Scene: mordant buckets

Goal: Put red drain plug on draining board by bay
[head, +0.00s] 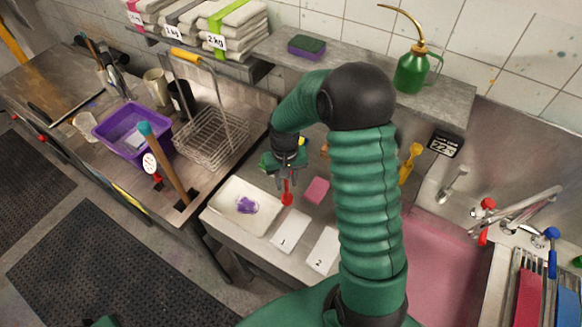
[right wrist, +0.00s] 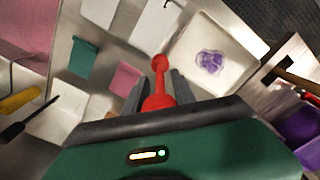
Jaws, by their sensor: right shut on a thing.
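The red drain plug (head: 287,195) is between the fingers of my right gripper (head: 284,178), which is shut on it. In the right wrist view the plug (right wrist: 159,88) shows a round knob pointing away from the gripper (right wrist: 158,92). It hangs over the steel board (head: 262,246), near a white tray and a white card marked 1; whether it touches the surface I cannot tell. Which surface counts as the bay is not clear.
The white tray (head: 222,208) holds a purple item (head: 246,205). Cards 1 (head: 290,231) and 2 (head: 322,250) and a pink sponge (head: 317,190) lie nearby. A pinkish sink (head: 443,265) is right, a wire basket (head: 210,140) and purple tub (head: 130,130) left.

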